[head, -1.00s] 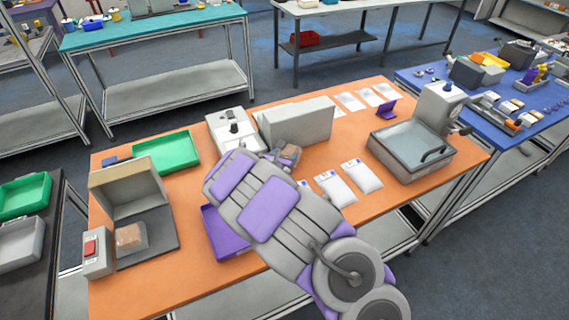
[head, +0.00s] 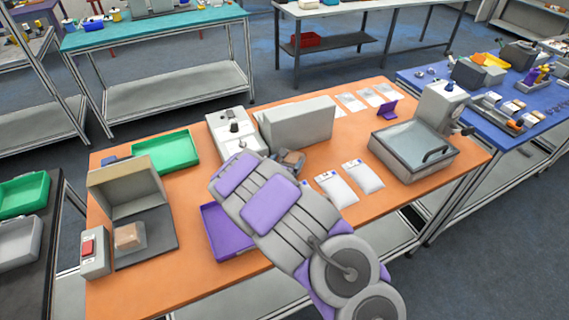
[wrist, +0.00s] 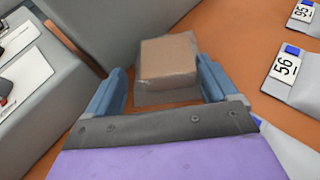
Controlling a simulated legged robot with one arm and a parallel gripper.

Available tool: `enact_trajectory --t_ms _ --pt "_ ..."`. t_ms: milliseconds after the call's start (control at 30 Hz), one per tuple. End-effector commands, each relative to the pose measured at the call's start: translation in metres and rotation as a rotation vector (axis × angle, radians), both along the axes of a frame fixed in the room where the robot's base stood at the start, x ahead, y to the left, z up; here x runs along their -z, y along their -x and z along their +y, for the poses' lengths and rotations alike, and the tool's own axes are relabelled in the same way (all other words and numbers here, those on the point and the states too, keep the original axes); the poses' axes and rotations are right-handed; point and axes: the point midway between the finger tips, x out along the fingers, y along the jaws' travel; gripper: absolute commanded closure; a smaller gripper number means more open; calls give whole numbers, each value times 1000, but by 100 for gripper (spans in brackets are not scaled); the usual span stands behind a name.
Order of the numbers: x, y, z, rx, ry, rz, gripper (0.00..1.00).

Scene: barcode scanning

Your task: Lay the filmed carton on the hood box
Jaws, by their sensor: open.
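A brown carton in clear film (wrist: 168,62) lies on the orange table, just beyond and partly between my gripper's fingertips in the wrist view. Loose film shows around its foot. It also shows in the head view (head: 294,158), partly hidden by my arm. My gripper (wrist: 160,90) is open, with a blue-grey finger on each side and a gap beside the carton. A tan and grey hooded box (head: 126,193) with an open front stands at the table's left; I take it as the hood box. Another brown carton (head: 129,237) sits on its dark base.
A tall grey block (head: 299,122) stands close behind the filmed carton, and a white machine (head: 232,128) beside it. A purple tray (head: 215,228) lies left of my arm, a green tray (head: 168,152) farther back. White labelled bags (head: 338,188) lie right.

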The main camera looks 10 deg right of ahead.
Motion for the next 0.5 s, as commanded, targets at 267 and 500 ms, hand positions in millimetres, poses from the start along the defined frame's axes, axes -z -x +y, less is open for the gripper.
enact_trajectory --t_ms 267,500 --pt "-11 15 11 -5 2 -1 13" --pt "-31 57 33 -6 5 -3 13"
